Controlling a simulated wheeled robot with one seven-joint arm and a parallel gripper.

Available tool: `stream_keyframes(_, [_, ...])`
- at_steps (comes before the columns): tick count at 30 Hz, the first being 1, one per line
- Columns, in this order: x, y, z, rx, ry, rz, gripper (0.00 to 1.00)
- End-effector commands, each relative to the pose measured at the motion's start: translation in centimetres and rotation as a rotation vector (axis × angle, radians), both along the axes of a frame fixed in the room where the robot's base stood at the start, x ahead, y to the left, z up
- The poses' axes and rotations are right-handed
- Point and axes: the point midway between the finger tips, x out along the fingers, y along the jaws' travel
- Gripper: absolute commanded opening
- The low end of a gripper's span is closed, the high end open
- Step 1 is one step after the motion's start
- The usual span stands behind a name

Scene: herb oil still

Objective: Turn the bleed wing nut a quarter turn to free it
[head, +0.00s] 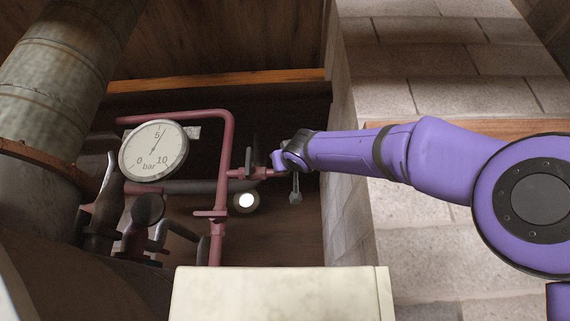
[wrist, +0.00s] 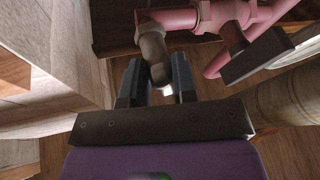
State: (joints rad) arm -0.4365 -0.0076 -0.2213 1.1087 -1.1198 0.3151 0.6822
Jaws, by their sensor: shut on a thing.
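My gripper (wrist: 158,65) is shut on a grey-brown fitting (wrist: 152,42) at the end of the pink pipe (wrist: 180,19). The fitting appears to be the bleed wing nut; its wings cannot be made out between the dark fingers. In the head view my gripper (head: 279,160) is at the right end of the short pink branch (head: 245,173), and my wrist hides most of the grip. A small grey piece (head: 296,192) hangs just below my wrist.
A dark flat lever (wrist: 255,55) stands close to the right of my fingers. A round gauge (head: 153,150) sits left of the pink riser. A stone block wall (head: 347,170) is close on the right. A pale box-like top (head: 282,293) is in front below.

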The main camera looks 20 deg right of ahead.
Motion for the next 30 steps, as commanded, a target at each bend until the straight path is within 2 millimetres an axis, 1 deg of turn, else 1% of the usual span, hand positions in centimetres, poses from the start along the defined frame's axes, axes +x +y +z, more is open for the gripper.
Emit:
stream_keyframes(20, [0.01, -0.14, 0.14, -0.341, 0.144, 0.001, 0.02])
stream_keyframes(30, [0.04, -0.19, 0.26, -0.551, 0.23, -0.001, 0.02])
